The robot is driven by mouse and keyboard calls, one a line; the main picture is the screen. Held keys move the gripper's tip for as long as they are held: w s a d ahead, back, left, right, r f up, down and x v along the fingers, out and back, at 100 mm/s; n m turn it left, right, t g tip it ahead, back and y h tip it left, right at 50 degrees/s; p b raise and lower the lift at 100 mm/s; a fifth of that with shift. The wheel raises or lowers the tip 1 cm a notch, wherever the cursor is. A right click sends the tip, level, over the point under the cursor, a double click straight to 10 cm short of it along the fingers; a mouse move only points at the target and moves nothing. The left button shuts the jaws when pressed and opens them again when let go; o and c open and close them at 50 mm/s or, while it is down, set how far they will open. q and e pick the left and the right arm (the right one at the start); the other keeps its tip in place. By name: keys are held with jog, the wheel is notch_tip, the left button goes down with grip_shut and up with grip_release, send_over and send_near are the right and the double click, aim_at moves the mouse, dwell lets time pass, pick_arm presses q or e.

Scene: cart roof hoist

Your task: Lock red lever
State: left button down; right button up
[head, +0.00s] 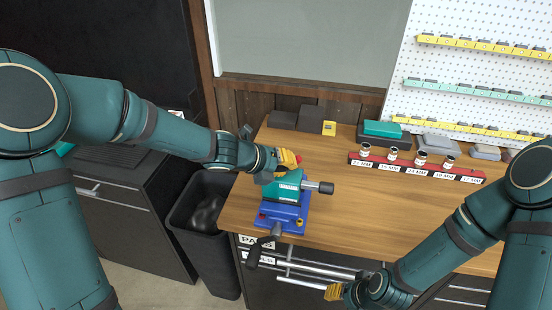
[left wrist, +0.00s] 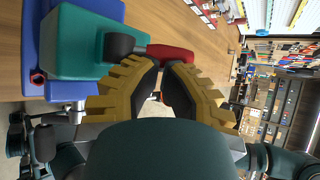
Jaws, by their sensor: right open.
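A vise with a teal body (head: 283,188) and a blue base (head: 281,213) sits at the left front of the wooden workbench. Its red lever (left wrist: 172,54) shows in the left wrist view, coming from a black pivot on the teal body; in the head view only a bit of red (head: 299,157) shows beside my gripper. My left gripper (head: 287,159) is at the lever, and its yellow fingers (left wrist: 163,75) are close together with their tips at the lever. Whether they grip it is unclear. My right gripper (head: 334,292) is low in front of the bench, away from the vise, and open.
A red rack (head: 415,168) with several small labelled jars stands on the bench to the right. Dark blocks (head: 297,118) and a yellow box lie at the back. A black bin (head: 205,210) stands left of the bench. Drawer handles (head: 315,268) jut out in front.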

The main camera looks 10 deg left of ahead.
pick_arm(q)
jog(key=shift+d+f+y, duration=0.15)
jog(key=shift+d+y, duration=0.15)
jog(key=shift+d, duration=0.2)
jog(key=shift+d+f, duration=0.1)
jog(key=shift+f, duration=0.15)
jog(key=shift+d, duration=0.1)
jog(key=shift+a+f, duration=0.25)
jog(key=shift+a, duration=0.6)
